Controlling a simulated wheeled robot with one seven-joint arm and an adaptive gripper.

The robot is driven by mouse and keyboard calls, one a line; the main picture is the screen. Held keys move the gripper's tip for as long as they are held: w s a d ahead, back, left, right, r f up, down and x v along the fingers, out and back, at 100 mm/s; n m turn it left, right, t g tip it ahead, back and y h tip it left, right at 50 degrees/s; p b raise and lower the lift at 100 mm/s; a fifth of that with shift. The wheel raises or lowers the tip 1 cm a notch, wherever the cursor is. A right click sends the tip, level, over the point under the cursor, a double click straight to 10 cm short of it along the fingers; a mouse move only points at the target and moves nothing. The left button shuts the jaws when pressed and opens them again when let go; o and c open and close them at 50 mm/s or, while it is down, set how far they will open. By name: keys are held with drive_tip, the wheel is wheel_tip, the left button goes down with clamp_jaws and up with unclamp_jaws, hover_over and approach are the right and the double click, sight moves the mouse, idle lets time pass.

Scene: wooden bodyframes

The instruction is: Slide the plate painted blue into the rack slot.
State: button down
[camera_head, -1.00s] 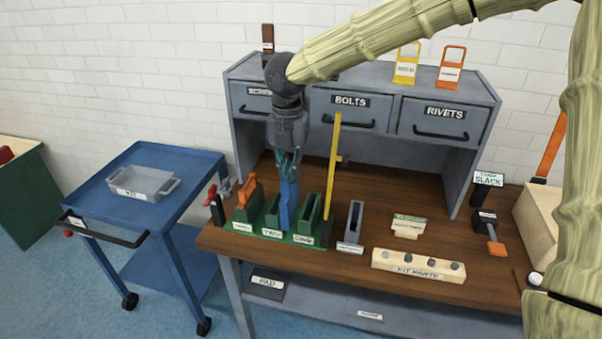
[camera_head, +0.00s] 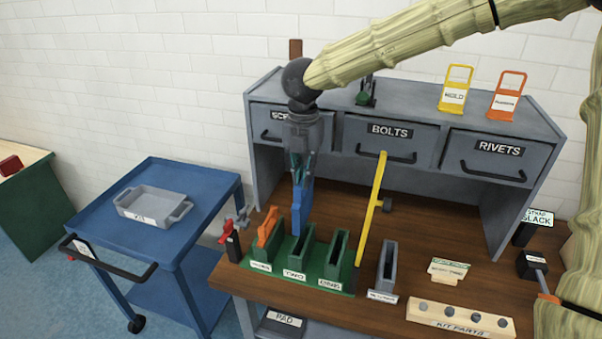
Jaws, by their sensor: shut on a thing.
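The blue plate (camera_head: 303,208) hangs upright in my gripper (camera_head: 300,165), which is shut on its upper part. The plate's lower end is at the rear of the middle slot of the green rack (camera_head: 325,285), labelled TWO. I cannot tell if its lower edge is just above the slot or slightly in it. An orange plate (camera_head: 268,228) stands in the rack's left slot. The right slot (camera_head: 338,252) looks empty.
A yellow upright bar (camera_head: 371,210) stands just right of the rack. A red-handled clamp (camera_head: 230,236) is at its left. A grey slotted block (camera_head: 386,268) and the kit parts block (camera_head: 460,318) lie right. Drawers (camera_head: 388,145) stand behind.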

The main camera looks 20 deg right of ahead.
sight(302, 213)
drive_tip(key=shift+a+r+p, duration=0.1)
drive_tip(key=shift+r+p, duration=0.1)
drive_tip(key=shift+p, duration=0.3)
drive_tip(key=shift+f+b, duration=1.1)
drive_tip(key=shift+f, duration=2)
drive_tip(key=shift+p, duration=1.2)
drive_tip(key=shift+f+b, duration=1.1)
drive_tip(key=shift+f, duration=2.2)
